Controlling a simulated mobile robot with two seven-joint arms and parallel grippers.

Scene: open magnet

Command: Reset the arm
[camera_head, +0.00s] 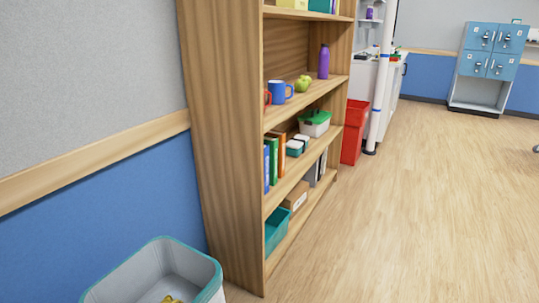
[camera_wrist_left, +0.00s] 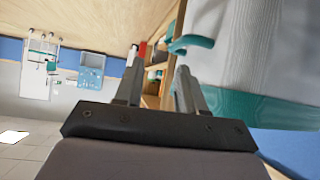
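In the head view neither of my arms shows. In the left wrist view the two fingers of my left gripper (camera_wrist_left: 160,76) stand apart with a gap between them. Nothing shows held in that gap. A large grey-white bin with a teal rim (camera_wrist_left: 225,105) is close to the fingers on the right side of the wrist picture; I cannot tell whether they touch. In the head view a grey bin with a teal rim (camera_head: 205,266) stands at the lower left, with something yellow inside. My right gripper is in neither view.
Blue lockers (camera_head: 490,52) are far right. The wooden floor (camera_head: 430,210) is clear.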

